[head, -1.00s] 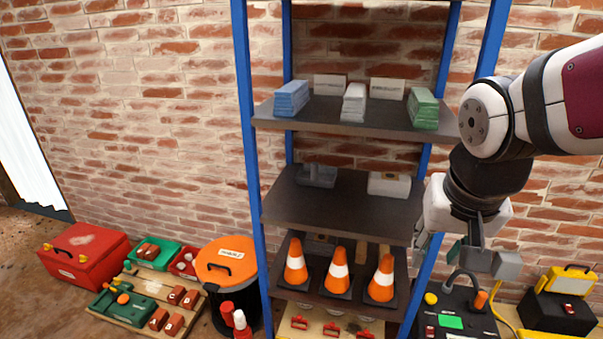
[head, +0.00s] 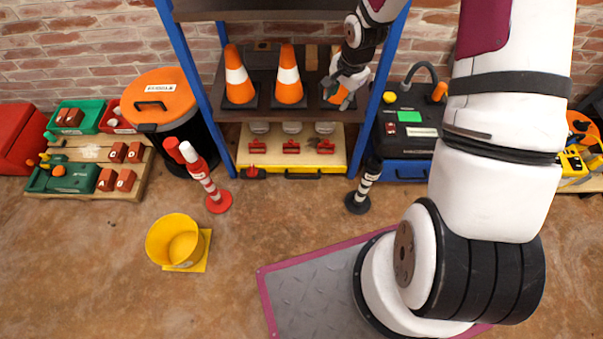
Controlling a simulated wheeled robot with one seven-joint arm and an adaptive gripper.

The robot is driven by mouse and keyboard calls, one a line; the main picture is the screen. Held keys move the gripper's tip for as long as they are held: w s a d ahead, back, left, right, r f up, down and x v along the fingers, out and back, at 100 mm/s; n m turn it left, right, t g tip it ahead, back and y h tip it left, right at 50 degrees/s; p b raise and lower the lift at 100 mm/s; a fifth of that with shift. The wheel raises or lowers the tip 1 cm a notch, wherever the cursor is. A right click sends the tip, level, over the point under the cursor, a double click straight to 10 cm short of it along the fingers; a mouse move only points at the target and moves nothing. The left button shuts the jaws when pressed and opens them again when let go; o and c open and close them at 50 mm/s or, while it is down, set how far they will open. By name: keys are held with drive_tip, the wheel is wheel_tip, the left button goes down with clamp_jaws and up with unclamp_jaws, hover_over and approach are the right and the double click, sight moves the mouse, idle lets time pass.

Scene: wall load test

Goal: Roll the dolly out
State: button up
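I cannot tell for certain which thing is the dolly. A low light-wood platform (head: 277,136) with a yellow front and red clamps sits on the floor under the shelf unit. My gripper (head: 348,92) is at the right-hand orange cone (head: 336,102) on the lowest dark shelf, above this platform. It covers much of that cone. Whether its fingers touch or hold the cone is too small to tell.
Two more cones (head: 237,78) stand on the shelf (head: 262,110). A red-and-white post (head: 208,185) and a black-and-white post (head: 364,188) flank the floor before it. A black bin (head: 183,135) and wooden pallet (head: 122,180) are left.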

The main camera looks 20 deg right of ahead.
wheel_tip(320, 180, down, 17)
drive_tip(key=a+m+y+b, duration=0.1)
drive_tip(key=m+y+b, duration=0.1)
drive_tip(key=m+b, duration=0.15)
drive_tip(key=m+y+b, duration=0.1)
drive_tip(key=m+b, duration=0.3)
drive_tip(key=b, duration=0.2)
approach(302, 178)
drive_tip(key=shift+t, duration=0.4)
drive_tip(key=b+x, duration=0.2)
drive_tip(key=x, duration=0.2)
drive_tip(key=b+x, duration=0.3)
drive_tip(key=x, duration=0.1)
drive_tip(key=shift+s+f, duration=0.15)
drive_tip(key=shift+s, duration=0.05)
clamp_jaws()
